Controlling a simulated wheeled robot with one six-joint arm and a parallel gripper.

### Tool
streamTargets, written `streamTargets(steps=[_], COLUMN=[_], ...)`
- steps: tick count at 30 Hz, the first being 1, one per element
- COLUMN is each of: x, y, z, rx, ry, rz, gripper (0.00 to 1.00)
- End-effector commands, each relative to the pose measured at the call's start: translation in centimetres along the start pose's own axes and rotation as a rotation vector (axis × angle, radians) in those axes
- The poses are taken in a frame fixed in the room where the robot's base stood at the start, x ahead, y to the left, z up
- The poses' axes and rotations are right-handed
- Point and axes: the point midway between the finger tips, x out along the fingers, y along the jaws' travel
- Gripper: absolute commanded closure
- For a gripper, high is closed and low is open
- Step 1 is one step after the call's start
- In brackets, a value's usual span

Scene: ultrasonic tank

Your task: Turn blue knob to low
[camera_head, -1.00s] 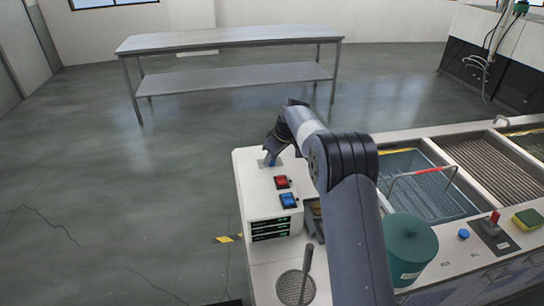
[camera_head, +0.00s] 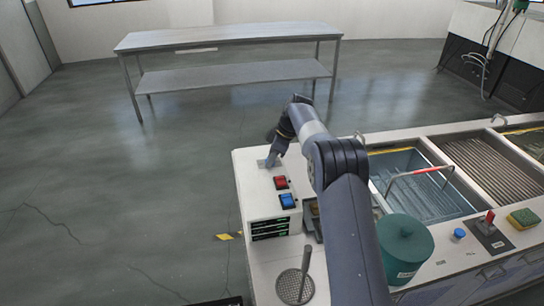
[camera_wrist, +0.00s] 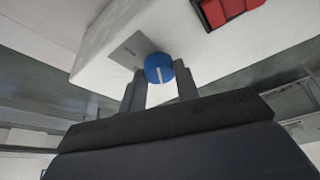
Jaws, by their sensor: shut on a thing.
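The blue knob (camera_wrist: 159,67) is round with a white pointer line, next to a small grey plate (camera_wrist: 127,50) on the white box. In the wrist view the line runs nearly straight down the picture, between the fingers. My gripper (camera_wrist: 160,79) is shut on the knob, one finger on each side. In the head view my gripper (camera_head: 270,162) is at the far end of the white box's top (camera_head: 252,180), and I cannot make out the knob there. The plate's lettering is too small to read.
A red switch (camera_head: 281,182) and a blue switch (camera_head: 288,201) sit on the box nearer me. A green pot (camera_head: 405,250), the tank (camera_head: 405,170) with a red-handled basket, and another blue round control (camera_head: 459,234) are to the right. Open floor lies left.

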Motion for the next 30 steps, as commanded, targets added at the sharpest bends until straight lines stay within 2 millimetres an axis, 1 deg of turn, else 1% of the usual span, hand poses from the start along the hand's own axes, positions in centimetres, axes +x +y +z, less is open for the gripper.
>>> streamTargets(steps=[8, 9, 16, 25, 28, 30], x=[0.0, 0.0, 0.0, -0.3, -1.4, -2.5], y=[0.0, 0.0, 0.0, 0.0, 0.1, 0.1], z=[0.0, 0.0, 0.0, 0.0, 0.1, 0.1], rx=[-0.001, -0.001, 0.000, 0.000, 0.000, 0.000], ry=[0.000, 0.000, 0.000, 0.000, 0.001, 0.001], rz=[0.001, 0.001, 0.001, 0.002, 0.003, 0.005], gripper=[0.92, 0.67, 0.48, 0.48, 0.48, 0.48])
